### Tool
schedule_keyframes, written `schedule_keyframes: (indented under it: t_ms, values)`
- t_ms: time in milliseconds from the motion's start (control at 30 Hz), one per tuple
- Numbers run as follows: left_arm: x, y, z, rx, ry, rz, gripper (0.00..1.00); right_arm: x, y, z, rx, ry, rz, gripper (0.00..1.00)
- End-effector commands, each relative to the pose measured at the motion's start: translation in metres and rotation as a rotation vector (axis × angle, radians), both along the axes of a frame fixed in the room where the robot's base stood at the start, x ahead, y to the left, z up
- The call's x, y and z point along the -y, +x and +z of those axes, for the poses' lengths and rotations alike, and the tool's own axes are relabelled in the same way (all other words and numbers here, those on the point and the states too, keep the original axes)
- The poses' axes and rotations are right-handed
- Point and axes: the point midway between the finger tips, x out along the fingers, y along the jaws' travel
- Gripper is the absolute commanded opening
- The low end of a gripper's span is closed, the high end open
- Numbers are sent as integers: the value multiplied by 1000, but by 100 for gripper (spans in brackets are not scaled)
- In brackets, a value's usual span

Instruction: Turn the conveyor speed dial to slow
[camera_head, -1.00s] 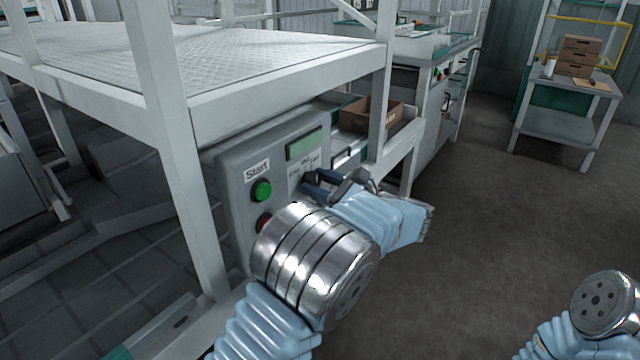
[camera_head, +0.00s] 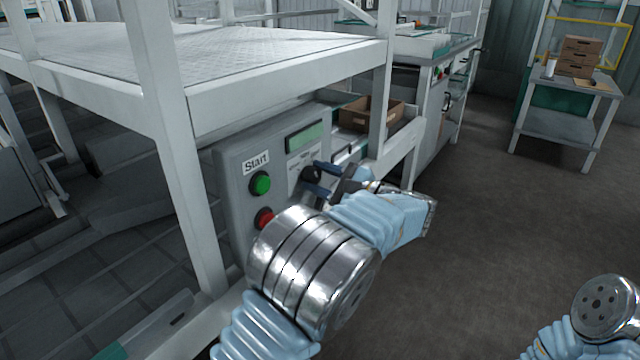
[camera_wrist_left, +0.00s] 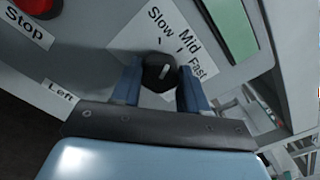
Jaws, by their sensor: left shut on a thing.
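The black speed dial (camera_head: 311,174) is on the grey control panel (camera_head: 236,205). In the left wrist view the dial (camera_wrist_left: 160,73) lies between the two blue fingers of my left gripper (camera_wrist_left: 159,82), which is shut on it. The label above it (camera_wrist_left: 172,38) reads Slow, Mid and Fast. A short white mark on the knob points roughly up in that view, toward the scale; I cannot tell exactly which setting it meets. In the head view my left gripper (camera_head: 315,181) reaches the dial from the right. My right gripper is not in view; only part of my right arm shows.
A green Start button (camera_head: 260,184) and a red Stop button (camera_head: 264,218) sit left of the dial. A green display (camera_head: 304,138) is above it. A white frame post (camera_head: 180,190) stands left of the panel. A cardboard box (camera_head: 362,114) is behind. Floor at right is clear.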

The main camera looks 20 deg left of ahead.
Motion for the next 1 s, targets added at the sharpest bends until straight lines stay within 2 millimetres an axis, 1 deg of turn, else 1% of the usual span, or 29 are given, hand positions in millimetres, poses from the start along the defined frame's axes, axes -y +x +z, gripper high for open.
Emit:
schedule_keyframes:
  t_ms: [33,100,300,500,700,1000]
  values:
    - [0,0,-4,37,-15,0,13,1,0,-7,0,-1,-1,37]
    - [0,0,-5,94,-36,0,13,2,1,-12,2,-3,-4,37]
    - [1,-1,-4,241,-89,0,13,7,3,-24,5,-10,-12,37]
    - [1,-1,-4,347,-128,0,13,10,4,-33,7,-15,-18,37]
    - [1,-1,-3,409,-150,0,13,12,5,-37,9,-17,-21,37]
    - [1,-1,-2,434,-161,0,13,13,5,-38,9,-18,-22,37]
